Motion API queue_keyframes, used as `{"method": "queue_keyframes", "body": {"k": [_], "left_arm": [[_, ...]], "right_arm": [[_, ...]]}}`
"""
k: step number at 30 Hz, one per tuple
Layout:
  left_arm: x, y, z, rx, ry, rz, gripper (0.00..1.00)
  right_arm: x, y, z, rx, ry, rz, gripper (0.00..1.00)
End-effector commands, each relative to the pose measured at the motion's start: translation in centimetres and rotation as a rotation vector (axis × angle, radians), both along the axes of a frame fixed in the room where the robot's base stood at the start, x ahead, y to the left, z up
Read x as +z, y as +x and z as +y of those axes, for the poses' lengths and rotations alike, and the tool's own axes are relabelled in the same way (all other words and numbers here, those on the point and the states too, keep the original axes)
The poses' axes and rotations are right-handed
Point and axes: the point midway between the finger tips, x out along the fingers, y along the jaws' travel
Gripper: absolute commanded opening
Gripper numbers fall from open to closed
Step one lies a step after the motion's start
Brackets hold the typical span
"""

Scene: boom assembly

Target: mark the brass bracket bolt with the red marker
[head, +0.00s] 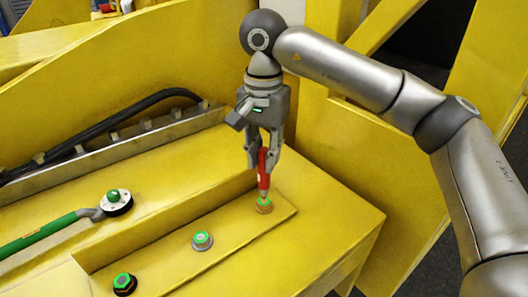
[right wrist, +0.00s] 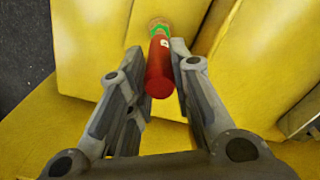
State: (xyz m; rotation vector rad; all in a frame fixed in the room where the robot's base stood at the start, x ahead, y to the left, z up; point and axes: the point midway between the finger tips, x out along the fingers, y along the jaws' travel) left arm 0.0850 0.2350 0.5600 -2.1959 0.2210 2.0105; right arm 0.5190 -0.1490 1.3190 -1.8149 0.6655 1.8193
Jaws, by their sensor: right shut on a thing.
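My right gripper (head: 263,160) is shut on the red marker (head: 263,172) and holds it upright, tip down. The marker's tip is at the brass bolt (head: 264,205) at the right end of the raised yellow plate. The brass bolt has green on its top; whether the tip touches it I cannot tell. In the right wrist view the marker (right wrist: 159,70) stands between the fingers (right wrist: 175,52), with the brass bolt and its green ring (right wrist: 161,27) just beyond its far end. My left gripper is not in view.
A silver bolt (head: 202,240) and a dark bolt (head: 124,283), both with green tops, sit on the same plate (head: 232,226). A green-handled wrench (head: 45,236) lies at the left, at a round fitting with a green knob (head: 115,198). A black hose (head: 110,128) runs behind.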

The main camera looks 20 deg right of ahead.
Motion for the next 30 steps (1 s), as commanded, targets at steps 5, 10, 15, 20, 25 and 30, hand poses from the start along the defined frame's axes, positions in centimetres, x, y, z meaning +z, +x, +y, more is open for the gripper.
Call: {"method": "queue_keyframes", "body": {"k": [5,10,15,20,25,30], "left_arm": [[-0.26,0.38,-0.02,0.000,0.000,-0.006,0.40],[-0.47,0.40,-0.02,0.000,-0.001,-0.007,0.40],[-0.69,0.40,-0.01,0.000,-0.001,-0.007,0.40],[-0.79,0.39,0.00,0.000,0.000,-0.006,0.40],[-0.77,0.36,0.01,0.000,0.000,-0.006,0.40],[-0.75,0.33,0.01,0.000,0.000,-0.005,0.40]], "right_arm": [[-0.34,0.00,0.00,0.000,0.000,0.000,0.00],[-0.59,0.00,0.00,0.000,0.000,0.000,0.00],[-0.84,0.00,0.00,0.000,0.000,0.000,0.00],[-0.97,0.00,-0.01,0.000,0.001,-0.001,0.00],[-0.96,0.00,-0.01,0.000,0.000,0.000,0.00],[-0.94,0.00,-0.01,0.000,0.000,0.000,0.00]]}}
